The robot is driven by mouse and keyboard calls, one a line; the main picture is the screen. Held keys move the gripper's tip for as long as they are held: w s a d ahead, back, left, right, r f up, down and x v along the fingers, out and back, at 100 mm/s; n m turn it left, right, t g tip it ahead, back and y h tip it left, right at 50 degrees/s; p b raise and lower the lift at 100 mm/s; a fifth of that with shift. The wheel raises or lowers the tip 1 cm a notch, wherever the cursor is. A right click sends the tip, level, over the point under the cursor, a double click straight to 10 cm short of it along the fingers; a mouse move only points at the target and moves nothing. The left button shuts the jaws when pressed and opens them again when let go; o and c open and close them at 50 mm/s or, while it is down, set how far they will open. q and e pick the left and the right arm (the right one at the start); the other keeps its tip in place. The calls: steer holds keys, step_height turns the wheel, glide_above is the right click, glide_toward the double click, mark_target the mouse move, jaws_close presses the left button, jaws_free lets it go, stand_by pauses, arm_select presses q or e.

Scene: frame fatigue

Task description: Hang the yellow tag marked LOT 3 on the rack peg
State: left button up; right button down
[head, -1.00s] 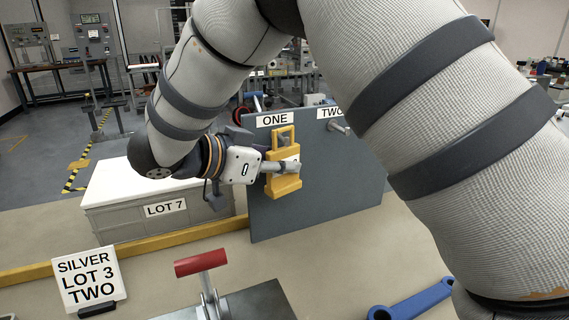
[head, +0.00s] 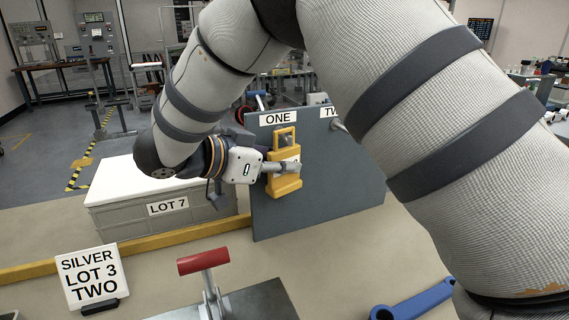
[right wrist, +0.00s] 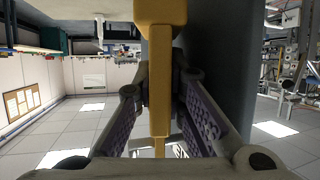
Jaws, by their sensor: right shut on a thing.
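The yellow tag (head: 284,185) is upright in my right gripper (head: 290,167), in front of the grey rack board near the ONE label. The tag has a loop handle at its top. Its marking is covered by the fingers and cannot be read. In the right wrist view the yellow tag (right wrist: 160,60) stands between the two fingers of my right gripper (right wrist: 160,135), close beside the board. The grey rack board (head: 330,185) carries labels ONE (head: 278,118) and TWO, partly hidden by my arm. A peg (head: 338,125) shows below TWO. My left gripper is not in view.
A grey bin labelled LOT 7 (head: 160,212) with a white top stands left of the board. A sign (head: 90,277) reads SILVER LOT 3 TWO. A red-handled clamp (head: 203,262) and a blue wrench-like tool (head: 415,301) are in front. A yellow rail (head: 130,248) runs along the bench.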

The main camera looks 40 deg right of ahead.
steer(key=c, duration=1.6)
jaws_free()
steer(key=shift+o, duration=0.2)
steer(key=shift+r, duration=0.1)
steer(key=shift+a, duration=0.15)
steer(key=v, duration=1.1)
steer(key=shift+a, duration=0.45)
